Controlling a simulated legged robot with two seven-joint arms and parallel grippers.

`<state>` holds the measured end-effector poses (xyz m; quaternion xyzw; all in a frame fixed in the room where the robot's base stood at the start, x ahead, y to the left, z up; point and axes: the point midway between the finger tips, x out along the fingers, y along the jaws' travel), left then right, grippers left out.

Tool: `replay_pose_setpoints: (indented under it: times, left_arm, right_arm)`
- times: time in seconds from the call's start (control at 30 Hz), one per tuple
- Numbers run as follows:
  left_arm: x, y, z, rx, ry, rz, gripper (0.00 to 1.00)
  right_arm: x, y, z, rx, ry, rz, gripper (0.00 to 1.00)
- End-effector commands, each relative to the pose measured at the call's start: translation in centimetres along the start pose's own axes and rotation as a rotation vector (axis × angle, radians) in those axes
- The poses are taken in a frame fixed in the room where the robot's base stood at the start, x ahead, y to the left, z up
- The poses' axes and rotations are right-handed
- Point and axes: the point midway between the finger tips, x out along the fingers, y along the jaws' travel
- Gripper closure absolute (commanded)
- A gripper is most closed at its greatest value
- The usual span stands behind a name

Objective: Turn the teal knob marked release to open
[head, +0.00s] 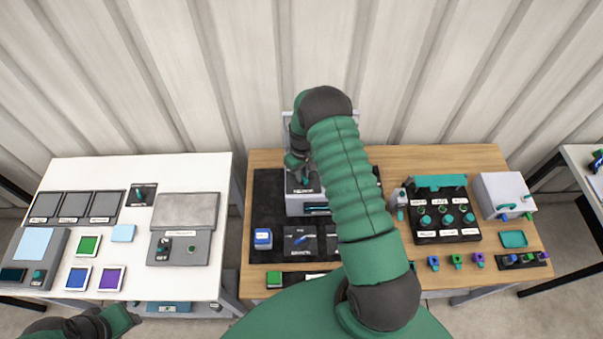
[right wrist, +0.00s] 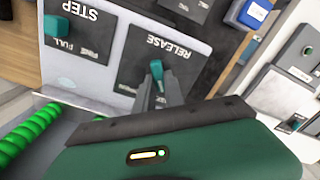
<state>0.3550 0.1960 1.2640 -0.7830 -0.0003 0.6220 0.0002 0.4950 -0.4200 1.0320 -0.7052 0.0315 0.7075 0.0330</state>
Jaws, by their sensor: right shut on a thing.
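The teal release knob (right wrist: 157,70) sits on a dark plate marked RELEASE (right wrist: 190,55), which appears upside down in the right wrist view. My right gripper (right wrist: 169,92) is shut on the knob; its grey fingers hide part of it. In the head view my right gripper (head: 297,166) is at the grey unit (head: 294,204) at the back of the wooden table, and my own arm covers much of it. The knob itself cannot be made out there. My left gripper (head: 122,319) shows at the bottom left, low and apart from the unit; its jaws are unclear.
Beside the release plate is a STEP plate with another teal knob (right wrist: 57,25). A blue block (right wrist: 253,12) lies close by. A black panel with teal knobs (head: 440,215) and a white box (head: 503,194) stand to the right. A white table (head: 135,172) stands left.

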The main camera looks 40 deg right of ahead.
Motion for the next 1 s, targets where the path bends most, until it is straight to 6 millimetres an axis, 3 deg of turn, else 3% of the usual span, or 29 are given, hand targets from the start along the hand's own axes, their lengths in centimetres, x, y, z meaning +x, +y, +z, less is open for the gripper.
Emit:
replay_pose_setpoints:
  times: [0.37,1.0]
  left_arm:
    - [1.6,0.0,0.4,0.000,0.000,0.000,0.65]
    - [6.1,0.0,1.4,0.000,0.000,0.000,0.65]
  right_arm:
    - [0.1,0.2,-0.2,0.124,0.005,0.004,1.00]
    - [0.1,0.5,-0.1,0.702,0.008,0.003,1.00]
